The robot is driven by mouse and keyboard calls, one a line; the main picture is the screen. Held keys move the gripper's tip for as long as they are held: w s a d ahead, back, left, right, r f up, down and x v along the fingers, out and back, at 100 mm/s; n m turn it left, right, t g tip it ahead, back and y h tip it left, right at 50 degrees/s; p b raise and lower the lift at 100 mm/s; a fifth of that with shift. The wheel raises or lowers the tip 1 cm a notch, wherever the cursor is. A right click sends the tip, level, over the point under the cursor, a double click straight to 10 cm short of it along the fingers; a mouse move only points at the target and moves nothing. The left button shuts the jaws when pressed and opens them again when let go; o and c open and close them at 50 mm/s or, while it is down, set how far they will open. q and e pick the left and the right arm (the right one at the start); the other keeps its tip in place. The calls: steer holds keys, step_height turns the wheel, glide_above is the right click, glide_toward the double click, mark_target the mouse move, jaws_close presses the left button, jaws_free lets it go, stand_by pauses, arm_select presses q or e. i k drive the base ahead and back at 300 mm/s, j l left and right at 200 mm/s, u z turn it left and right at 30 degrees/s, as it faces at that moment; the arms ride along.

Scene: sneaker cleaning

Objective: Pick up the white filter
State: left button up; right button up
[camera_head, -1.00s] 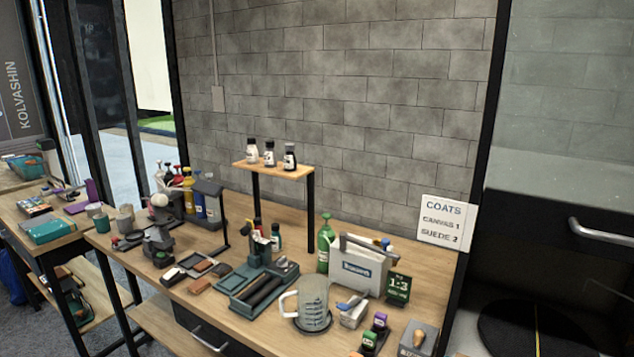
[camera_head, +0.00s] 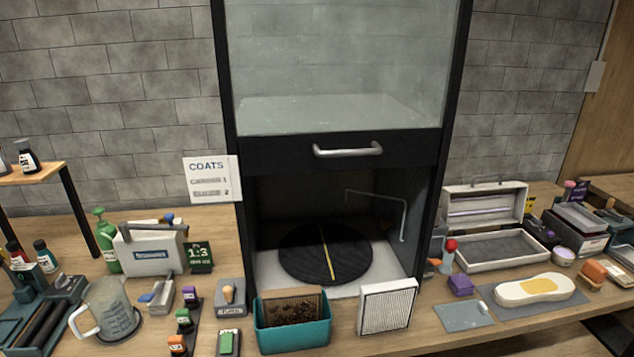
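The white filter (camera_head: 387,307) is a white-framed, pleated panel. It stands upright, slightly angled, at the front edge of the bench, in front of the open black cabinet. A teal bin (camera_head: 292,334) stands just to its left, with a brown, dirty-looking panel (camera_head: 291,308) upright in it. Neither of my grippers shows in the head view.
The black cabinet (camera_head: 430,150) has a raised glass front with a handle (camera_head: 348,150) and a dark round turntable (camera_head: 325,254) inside. A glass jug (camera_head: 112,310) and small bottles crowd the left. A sole (camera_head: 535,289), purple block (camera_head: 461,285) and open case (camera_head: 488,251) are at right.

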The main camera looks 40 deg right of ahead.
mark_target(384, 306)
steer(key=z, duration=1.7)
steer(key=l+u, duration=0.2)
steer(key=l, duration=0.65)
